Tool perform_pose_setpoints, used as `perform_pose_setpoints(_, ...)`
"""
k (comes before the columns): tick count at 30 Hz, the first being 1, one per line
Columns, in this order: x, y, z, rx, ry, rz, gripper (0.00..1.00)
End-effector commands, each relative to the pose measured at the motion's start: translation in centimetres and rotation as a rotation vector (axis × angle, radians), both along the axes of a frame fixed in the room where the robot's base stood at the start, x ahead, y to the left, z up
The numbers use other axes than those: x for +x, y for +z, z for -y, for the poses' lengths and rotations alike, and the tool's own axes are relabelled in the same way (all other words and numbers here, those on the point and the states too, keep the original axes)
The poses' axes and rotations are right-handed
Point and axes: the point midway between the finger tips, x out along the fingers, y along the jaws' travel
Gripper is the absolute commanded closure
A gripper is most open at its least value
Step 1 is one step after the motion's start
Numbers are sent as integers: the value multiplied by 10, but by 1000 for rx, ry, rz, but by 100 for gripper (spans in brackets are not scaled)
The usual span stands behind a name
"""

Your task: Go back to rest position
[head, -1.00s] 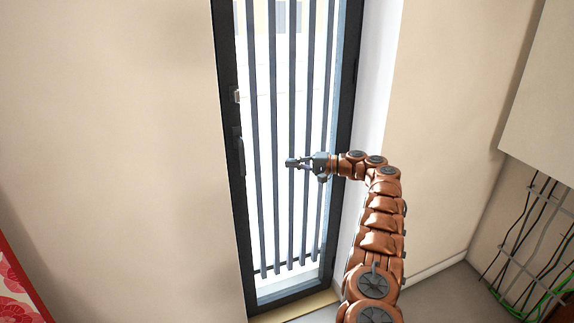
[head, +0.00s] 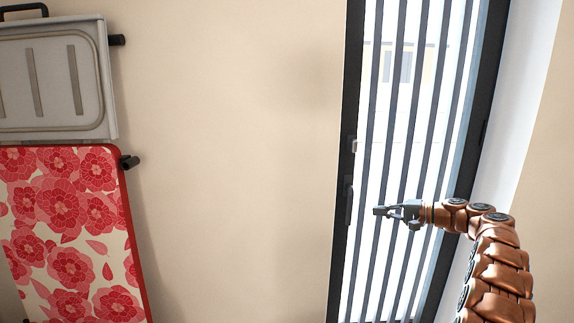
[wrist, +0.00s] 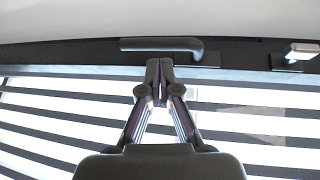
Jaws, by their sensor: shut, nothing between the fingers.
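My gripper (head: 384,211) is at the right of the head view, in front of the barred glass door. My arm bends up from the lower right corner to it. In the wrist view the fingertips (wrist: 159,70) meet, with nothing between them. A dark door handle (wrist: 162,46) lies just beyond the tips in the wrist view; whether they touch it I cannot tell. The handle also shows on the door frame in the head view (head: 349,203), left of the gripper.
The door's vertical bars (head: 404,100) stand behind my gripper. A light latch piece (wrist: 303,50) sits on the frame. A flower-patterned board (head: 65,230) and a grey folded panel (head: 50,80) are at the left. Bare beige wall (head: 235,160) lies between.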

Motion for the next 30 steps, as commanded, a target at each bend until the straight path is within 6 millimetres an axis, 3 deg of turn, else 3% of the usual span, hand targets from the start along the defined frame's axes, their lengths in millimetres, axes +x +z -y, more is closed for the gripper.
perform_pose_setpoints(3, -10, 16, -29, -26, 32, -38, 100)
perform_pose_setpoints(14, -62, 40, -103, -140, 123, -153, 100)
perform_pose_setpoints(23, -125, 50, -156, -266, 208, -234, 100)
perform_pose_setpoints(30, -189, 51, -188, -389, 276, -294, 100)
